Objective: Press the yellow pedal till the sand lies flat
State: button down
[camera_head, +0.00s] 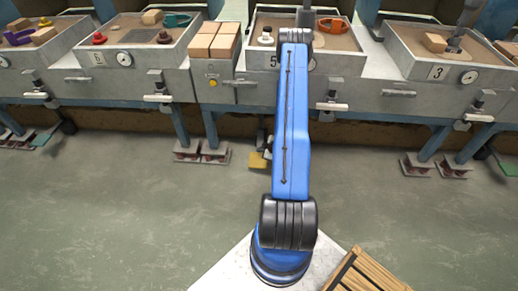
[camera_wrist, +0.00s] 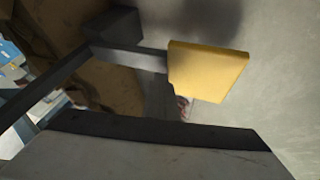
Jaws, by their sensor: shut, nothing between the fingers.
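The yellow pedal (camera_head: 258,160) is low in front of the sand box marked 5 (camera_head: 262,62), just left of my blue arm in the head view. In the wrist view the yellow pedal (camera_wrist: 207,70) is a flat plate on a dark bar, above the floor, with clear space visible around its right side. Brown sand (camera_head: 338,40) shows in the box around a grey post; my arm hides part of the box, and I cannot tell whether the sand is flat. My gripper's fingers are hidden behind my arm in the head view and cannot be made out in the wrist view.
Neighbouring boxes carry the numbers 6 (camera_head: 97,58) and 3 (camera_head: 437,72). Tan bricks (camera_head: 213,40) stand left of box 5. Reddish foot pedals (camera_head: 202,152) stand to the left. A wooden slatted crate (camera_head: 366,272) is at the lower right. The green floor between is clear.

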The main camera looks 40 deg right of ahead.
jog(key=shift+s+a+f, duration=0.2)
jog(key=shift+a+f, duration=0.05)
jog(key=shift+f, duration=0.15)
jog(key=shift+r, duration=2.5)
jog(key=shift+w+d+r, duration=0.1)
jog(key=shift+w+r, duration=0.05)
jog(key=shift+r, duration=0.35)
jog(key=shift+d+r, duration=0.1)
jog(key=shift+r, duration=0.25)
jog(key=shift+w+d+r, duration=0.1)
jog(key=shift+w+r, duration=0.05)
jog(key=shift+r, duration=2)
jog(key=shift+r, duration=0.15)
